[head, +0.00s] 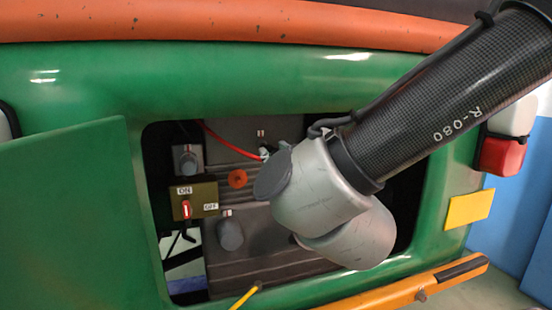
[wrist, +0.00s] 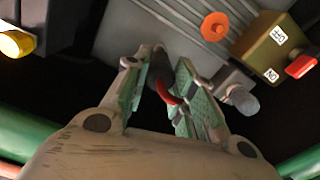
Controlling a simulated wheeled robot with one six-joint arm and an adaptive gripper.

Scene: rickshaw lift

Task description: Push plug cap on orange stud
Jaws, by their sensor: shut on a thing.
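The orange stud (head: 237,178) is a round orange piece on the dark grey ribbed block inside the open compartment. It also shows bare in the wrist view (wrist: 215,26), above and to the right of my fingertips. My gripper (wrist: 160,82) is shut on a dark piece with a red curved part, which looks like the plug cap (wrist: 158,66). The held piece is apart from the orange stud in the wrist view, and the fingers cover much of it.
A switch box (head: 194,201) marked ON and OFF, with a red lever, sits left of the stud. Grey knobs (head: 230,235) stand nearby. A red cable (head: 228,143) runs over the block. The green opening's edges and an open door panel (head: 75,220) border the space.

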